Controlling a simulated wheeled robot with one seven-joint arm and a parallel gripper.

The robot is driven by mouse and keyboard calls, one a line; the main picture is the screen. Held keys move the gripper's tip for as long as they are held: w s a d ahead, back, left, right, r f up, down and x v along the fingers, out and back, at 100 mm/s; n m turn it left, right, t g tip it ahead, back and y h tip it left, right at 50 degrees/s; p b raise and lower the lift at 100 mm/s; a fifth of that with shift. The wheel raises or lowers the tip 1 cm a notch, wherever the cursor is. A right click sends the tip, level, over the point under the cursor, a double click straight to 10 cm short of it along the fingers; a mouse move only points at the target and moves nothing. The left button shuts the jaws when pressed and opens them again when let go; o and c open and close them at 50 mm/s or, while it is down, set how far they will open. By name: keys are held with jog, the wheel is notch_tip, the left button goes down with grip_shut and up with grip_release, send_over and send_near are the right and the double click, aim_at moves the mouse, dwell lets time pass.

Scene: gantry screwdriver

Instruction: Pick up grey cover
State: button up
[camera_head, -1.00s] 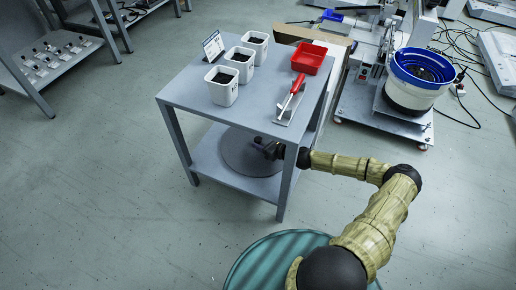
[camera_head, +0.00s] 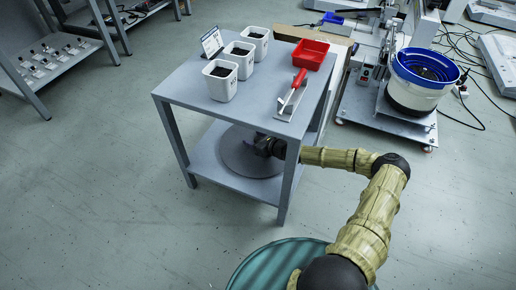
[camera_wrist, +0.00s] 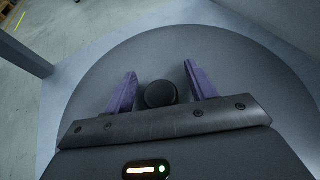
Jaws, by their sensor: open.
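The grey cover, a large round disc, lies flat on the lower shelf of the grey table in the head view (camera_head: 238,160). It fills much of the wrist view (camera_wrist: 250,75), with a round black knob (camera_wrist: 161,93) near its middle. My gripper (camera_wrist: 160,70) is open, with its two purple fingers on either side of the knob. I cannot tell whether either finger touches it. In the head view my gripper (camera_head: 262,146) reaches in under the tabletop over the cover, and the table's front leg stands before my arm. The gripper hides part of the cover.
The grey table (camera_head: 180,92) has its top above my gripper and a leg (camera_head: 289,185) close to my arm. On top stand white bins (camera_head: 221,86), a red tray (camera_head: 314,50) and a red-handled tool (camera_head: 298,80). A machine with a blue-rimmed bowl (camera_head: 408,92) stands right.

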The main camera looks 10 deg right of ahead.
dwell(0.4)
grip_shut()
jog(key=shift+r, duration=0.2)
